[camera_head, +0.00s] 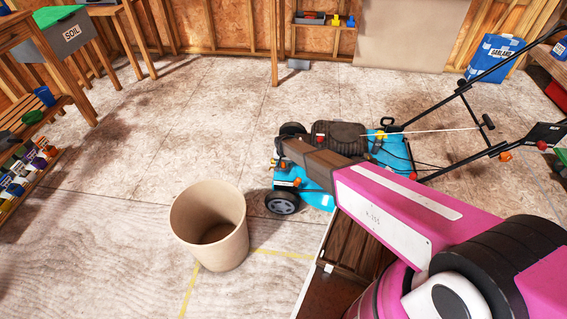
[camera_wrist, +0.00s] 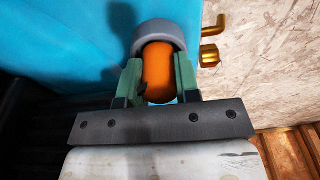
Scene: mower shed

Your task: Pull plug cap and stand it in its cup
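An orange cylindrical cap (camera_wrist: 158,72) stands between the two green fingers of my gripper (camera_wrist: 159,78) in the wrist view. The fingers flank it closely on both sides, with no clear gap at their tips. A grey rounded part (camera_wrist: 160,33) lies just beyond the cap, against a blue surface; whether the two are joined I cannot tell. The blue mower (camera_head: 318,194) stands on the floor in the head view, with my arm reaching over it. My fingers and the cap cannot be made out there. I cannot identify the cup for the cap.
A tan open bin (camera_head: 210,225) stands left of the mower on yellow floor lines. The mower's black handle bars (camera_head: 480,80) reach up to the right. Brass fittings (camera_wrist: 210,53) sit right of the cap.

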